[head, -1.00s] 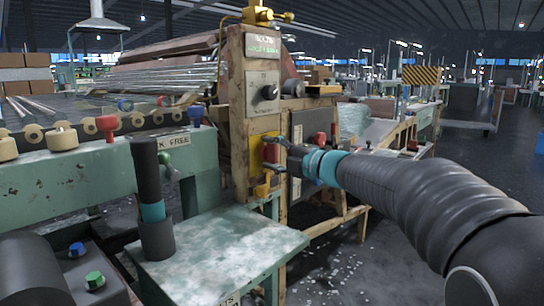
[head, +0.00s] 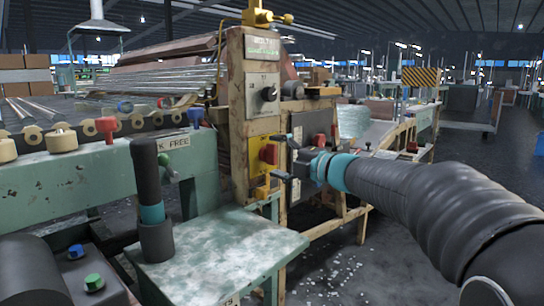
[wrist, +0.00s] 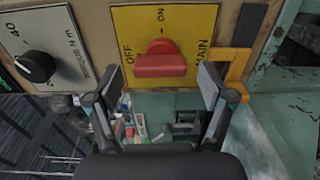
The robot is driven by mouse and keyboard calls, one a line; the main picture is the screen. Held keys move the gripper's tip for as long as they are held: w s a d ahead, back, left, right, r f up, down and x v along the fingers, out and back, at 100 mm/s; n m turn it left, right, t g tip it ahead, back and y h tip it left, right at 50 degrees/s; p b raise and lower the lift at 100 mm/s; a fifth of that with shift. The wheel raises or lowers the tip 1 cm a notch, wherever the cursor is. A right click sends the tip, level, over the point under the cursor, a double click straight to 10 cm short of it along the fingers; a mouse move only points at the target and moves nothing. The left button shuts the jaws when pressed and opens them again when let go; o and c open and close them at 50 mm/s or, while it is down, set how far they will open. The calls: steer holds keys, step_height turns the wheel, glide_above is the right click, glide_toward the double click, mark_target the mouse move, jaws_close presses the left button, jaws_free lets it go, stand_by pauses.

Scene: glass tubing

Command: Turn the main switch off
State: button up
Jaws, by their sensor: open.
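The main switch is a red handle (wrist: 160,62) on a yellow plate (wrist: 202,22) marked OFF, ON and MAIN. In the wrist view the handle's broad front bar lies across the picture, with ON above it and OFF to its left. I cannot tell for sure which mark it points to. The switch (head: 269,153) also shows on the wooden post in the head view. My gripper (wrist: 161,85) is open and empty, with one finger to each side of the handle in the wrist view and apart from it. In the head view my gripper (head: 283,156) is just right of the switch.
A black knob (wrist: 34,66) with a scale is left of the plate in the wrist view. A yellow bracket (wrist: 236,66) sits close by the right finger. In the head view, a green worn table (head: 215,250) stands below the post, with open floor to its right.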

steer(key=v, duration=1)
